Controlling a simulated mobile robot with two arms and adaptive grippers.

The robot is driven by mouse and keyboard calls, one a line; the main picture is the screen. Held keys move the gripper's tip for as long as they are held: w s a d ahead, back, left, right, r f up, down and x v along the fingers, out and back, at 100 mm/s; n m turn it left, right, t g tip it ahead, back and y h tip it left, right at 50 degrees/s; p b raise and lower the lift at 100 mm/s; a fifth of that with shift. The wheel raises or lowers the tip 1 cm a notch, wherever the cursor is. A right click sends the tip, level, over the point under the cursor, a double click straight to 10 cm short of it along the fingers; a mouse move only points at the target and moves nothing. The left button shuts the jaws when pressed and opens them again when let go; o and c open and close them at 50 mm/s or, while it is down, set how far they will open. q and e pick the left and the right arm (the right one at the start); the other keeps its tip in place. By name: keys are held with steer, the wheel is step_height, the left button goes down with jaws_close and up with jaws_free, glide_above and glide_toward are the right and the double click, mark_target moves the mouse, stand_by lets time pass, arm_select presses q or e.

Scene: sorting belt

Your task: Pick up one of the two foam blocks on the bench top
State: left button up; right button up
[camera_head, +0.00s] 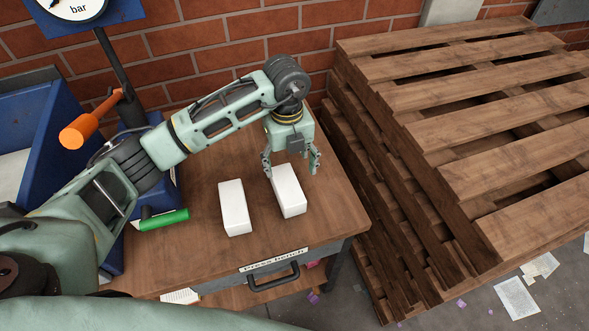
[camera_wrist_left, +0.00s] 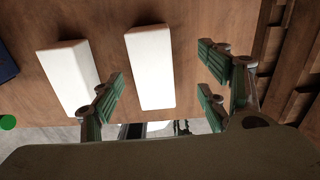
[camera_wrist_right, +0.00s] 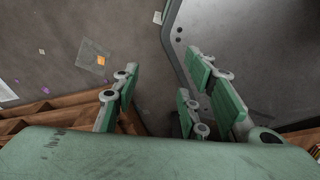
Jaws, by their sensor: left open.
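Two white foam blocks lie side by side on the wooden bench top. The left block (camera_head: 234,208) lies clear of the gripper in the head view. The right block (camera_head: 289,192) is under my left gripper (camera_head: 292,171), whose fingers hang at its far end. In the left wrist view the right block (camera_wrist_left: 150,68) lies between the open fingers, nearer the left finger, and the left block (camera_wrist_left: 67,76) is outside them, partly behind that finger. My left gripper is open and holds nothing. My right gripper (camera_wrist_right: 163,98) shows only in its wrist view, open and empty above the floor.
The bench (camera_head: 190,262) has a drawer with a handle at its front. A green-handled lever (camera_head: 163,220) and an orange one (camera_head: 90,120) stand at the left. Stacked wooden pallets (camera_head: 480,110) rise close to the bench's right side. Papers (camera_head: 517,298) lie on the floor.

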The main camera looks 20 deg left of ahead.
mark_target(292, 201)
arm_select(q)
steer(key=f, duration=0.1)
steer(key=s+f+p, duration=0.1)
steer(key=f, duration=0.1)
steer(key=shift+s+a+f, duration=0.1)
steer(key=shift+s+a, duration=0.1)
steer(key=shift+s, duration=0.1)
step_height(292, 201, down, 3)
steer(key=shift+r+p, duration=0.1)
steer(key=shift+p, duration=0.4)
steer(key=shift+w+f, duration=0.1)
steer(key=shift+f, duration=0.45)
steer(key=c, duration=0.8)
arm_select(e)
steer(key=shift+s+d+r, duration=0.1)
steer(key=shift+s+r, duration=0.4)
steer(key=shift+s, duration=0.35)
steer(key=shift+s+d+r, duration=0.1)
steer(key=shift+s+r, duration=0.4)
steer(key=shift+s, duration=0.3)
